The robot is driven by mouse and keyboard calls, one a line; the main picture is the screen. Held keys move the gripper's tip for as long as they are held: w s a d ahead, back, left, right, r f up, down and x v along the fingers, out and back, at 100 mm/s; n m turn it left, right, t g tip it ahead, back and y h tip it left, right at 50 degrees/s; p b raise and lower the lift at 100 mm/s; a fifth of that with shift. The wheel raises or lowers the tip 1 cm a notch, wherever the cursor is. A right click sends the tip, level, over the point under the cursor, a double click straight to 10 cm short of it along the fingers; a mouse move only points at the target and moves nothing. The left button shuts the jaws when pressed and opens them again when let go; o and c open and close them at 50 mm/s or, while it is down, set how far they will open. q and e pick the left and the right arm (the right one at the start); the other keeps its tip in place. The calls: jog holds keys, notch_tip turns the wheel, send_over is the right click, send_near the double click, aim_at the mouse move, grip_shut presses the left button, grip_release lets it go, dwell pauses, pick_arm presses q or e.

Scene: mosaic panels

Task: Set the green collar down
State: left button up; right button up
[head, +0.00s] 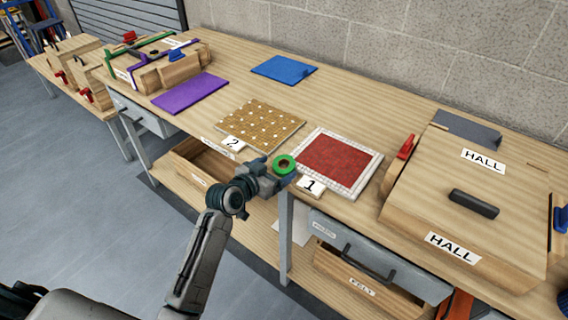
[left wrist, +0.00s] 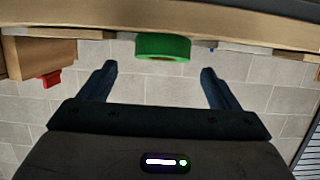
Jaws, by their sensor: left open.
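The green collar (head: 284,164) is a short ring with a tan inside. It sits on the workbench (head: 345,215) near the front edge, beside the red panel's left corner. In the left wrist view, which looks upside down, the collar (left wrist: 163,47) rests against the bench top. My left gripper (head: 275,176) is just in front of it at the bench edge. Its fingers (left wrist: 158,78) are spread wide and empty, with the collar ahead of the gap and clear of both fingers. My right gripper is not in view.
A red panel with white border (head: 335,160) and number card 1 (head: 311,185) lie close right of the collar. A tan panel (head: 262,124) lies to the left. Purple (head: 190,93) and blue (head: 284,69) sheets lie farther back. A wooden HALL box (head: 470,190) stands right.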

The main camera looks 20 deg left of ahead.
aim_at(287, 161)
pick_arm(q)
jog(key=shift+p+x, duration=0.45)
jog(key=shift+x, duration=1.5)
jog(key=shift+a+f, duration=0.15)
jog(key=shift+a, duration=0.05)
jog(key=c, duration=1.1)
jog(key=shift+c, duration=0.2)
